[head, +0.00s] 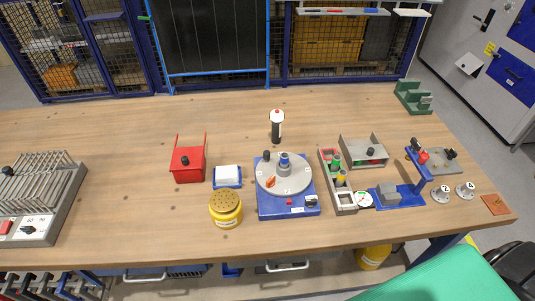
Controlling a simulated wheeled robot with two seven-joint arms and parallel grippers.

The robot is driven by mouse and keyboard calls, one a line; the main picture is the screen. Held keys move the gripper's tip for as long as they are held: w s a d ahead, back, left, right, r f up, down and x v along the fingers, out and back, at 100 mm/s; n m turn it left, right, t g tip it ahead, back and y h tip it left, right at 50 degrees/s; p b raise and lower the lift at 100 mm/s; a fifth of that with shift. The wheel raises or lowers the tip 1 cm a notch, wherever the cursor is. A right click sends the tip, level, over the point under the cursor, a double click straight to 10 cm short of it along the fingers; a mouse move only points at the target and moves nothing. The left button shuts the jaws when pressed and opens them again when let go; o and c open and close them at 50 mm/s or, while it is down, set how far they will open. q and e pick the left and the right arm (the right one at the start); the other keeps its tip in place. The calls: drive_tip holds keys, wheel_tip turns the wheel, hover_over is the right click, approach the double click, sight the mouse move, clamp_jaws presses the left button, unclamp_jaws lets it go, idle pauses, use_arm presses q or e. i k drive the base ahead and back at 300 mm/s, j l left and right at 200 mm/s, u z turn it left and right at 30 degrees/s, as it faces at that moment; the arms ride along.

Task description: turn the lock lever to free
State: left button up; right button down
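The rotary jig stands on the wooden table right of centre, with a blue base (270,207) and a round grey turntable (297,184). A blue and grey part (284,163) stands up on the turntable, with a dark knob and a small orange piece near its left side. On the front of the base are a small red piece (289,201) and a dark-topped fitting (311,200). Which of these is the lock lever, and its position, I cannot tell at this size. Neither of my grippers is in view.
A yellow pot (226,209), a white-topped blue box (228,176) and a red bin (187,163) stand left of the jig. A black-and-white bottle (277,127) stands behind. A grey tray (345,202) and blue stand (411,194) are to the right. The left-centre table is clear.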

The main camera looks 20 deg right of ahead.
sight(310, 203)
drive_tip(key=i+l+z, duration=0.1)
drive_tip(key=z, duration=0.9)
